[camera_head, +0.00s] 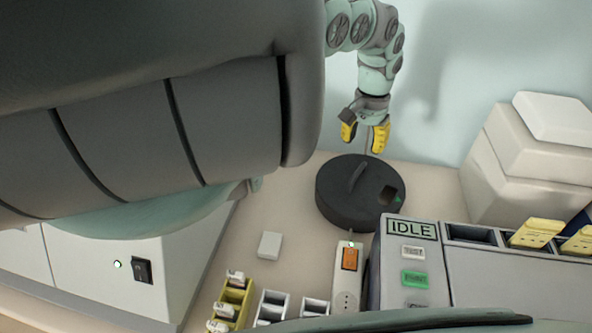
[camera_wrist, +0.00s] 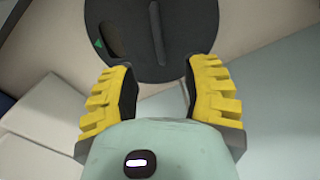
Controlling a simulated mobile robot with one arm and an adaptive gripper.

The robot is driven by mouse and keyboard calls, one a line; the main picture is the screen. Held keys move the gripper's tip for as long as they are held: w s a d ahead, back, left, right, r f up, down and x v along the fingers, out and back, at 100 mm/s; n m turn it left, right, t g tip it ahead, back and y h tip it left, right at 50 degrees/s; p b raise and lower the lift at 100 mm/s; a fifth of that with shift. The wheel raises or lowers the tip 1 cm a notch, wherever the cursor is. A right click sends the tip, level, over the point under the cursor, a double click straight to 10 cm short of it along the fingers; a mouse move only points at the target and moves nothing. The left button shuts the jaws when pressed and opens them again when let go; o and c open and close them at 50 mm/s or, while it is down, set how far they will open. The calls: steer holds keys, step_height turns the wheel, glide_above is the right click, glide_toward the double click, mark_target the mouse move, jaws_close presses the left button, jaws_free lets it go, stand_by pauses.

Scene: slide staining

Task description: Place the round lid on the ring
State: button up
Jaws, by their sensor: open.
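A dark round lid (camera_head: 340,183) with a raised bar handle across its top shows on a thick black round body on the bench. I cannot make out a separate ring; any ring under the lid is hidden. A dark opening and a small green triangle lie at its right side. My gripper (camera_head: 364,138), with yellow ribbed fingers, is open and empty above the lid's back edge, apart from it. In the wrist view the lid (camera_wrist: 182,38) lies beyond the open fingers, its bar handle (camera_wrist: 157,35) roughly in line with the gap between them.
A grey machine marked IDLE (camera_head: 411,230) stands close at the right front. White boxes (camera_head: 520,165) stand at the back right. A power strip (camera_head: 347,285), a small white block (camera_head: 270,245) and small racks (camera_head: 235,295) are in front. Bare bench lies left of the lid.

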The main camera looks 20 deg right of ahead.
mark_target(359, 170)
step_height(359, 170, down, 5)
steer(key=shift+d+f, duration=0.1)
steer(key=shift+s+d+f+p, duration=0.15)
steer(key=shift+f+p, duration=0.2)
steer(key=shift+f, duration=0.1)
step_height(359, 170, down, 4)
steer(key=shift+d+r, duration=0.1)
steer(key=shift+r, duration=0.15)
steer(key=shift+f, duration=0.35)
jaws_close()
stand_by(0.3)
